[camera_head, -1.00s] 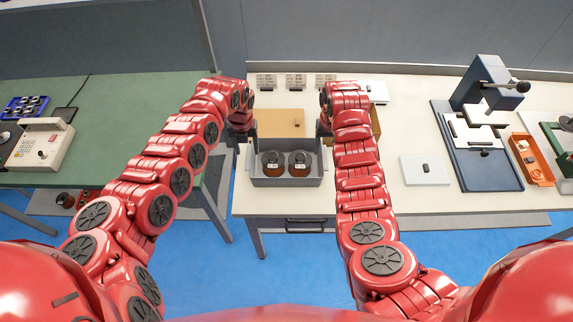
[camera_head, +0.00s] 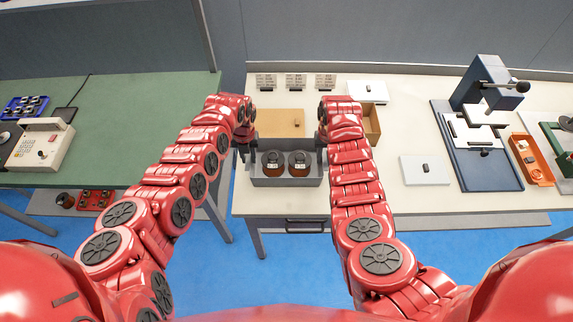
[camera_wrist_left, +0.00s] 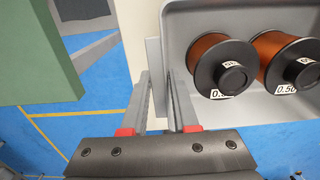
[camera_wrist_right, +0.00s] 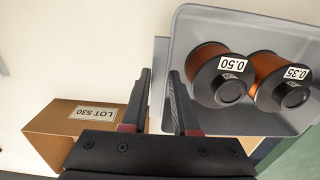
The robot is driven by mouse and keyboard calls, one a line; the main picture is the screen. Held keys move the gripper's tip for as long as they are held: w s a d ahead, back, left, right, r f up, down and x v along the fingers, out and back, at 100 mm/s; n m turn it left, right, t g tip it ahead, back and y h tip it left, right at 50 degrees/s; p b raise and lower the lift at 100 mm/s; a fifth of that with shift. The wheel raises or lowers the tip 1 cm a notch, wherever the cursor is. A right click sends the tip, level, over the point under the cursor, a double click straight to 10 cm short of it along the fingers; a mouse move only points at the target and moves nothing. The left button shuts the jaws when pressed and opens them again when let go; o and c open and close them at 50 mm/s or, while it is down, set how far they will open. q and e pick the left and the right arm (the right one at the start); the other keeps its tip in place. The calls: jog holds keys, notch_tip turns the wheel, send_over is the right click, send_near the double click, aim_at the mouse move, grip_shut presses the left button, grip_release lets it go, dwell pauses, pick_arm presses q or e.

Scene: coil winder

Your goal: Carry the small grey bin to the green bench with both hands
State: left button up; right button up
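The small grey bin (camera_head: 287,182) stands on the cream bench near its front edge, holding two copper wire spools (camera_head: 272,163). My left gripper (camera_head: 247,152) is at the bin's left end; in the left wrist view its fingers (camera_wrist_left: 158,80) are apart, with a grey end tab of the bin (camera_wrist_left: 152,55) between them. My right gripper (camera_head: 321,148) is at the right end; in the right wrist view its fingers (camera_wrist_right: 160,82) are apart on either side of the other tab (camera_wrist_right: 160,60). Firm contact is not visible. The green bench (camera_head: 130,100) is at the left.
A floor gap separates the benches. A cardboard box (camera_head: 371,122) stands close beyond my right gripper, and a tan board (camera_head: 282,122) lies behind the bin. A beige device (camera_head: 40,144) and a blue tray (camera_head: 25,106) occupy the green bench's left; its right part is clear.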

pick_arm(q)
grip_shut()
pick_arm(e)
grip_shut()
dwell(0.8)
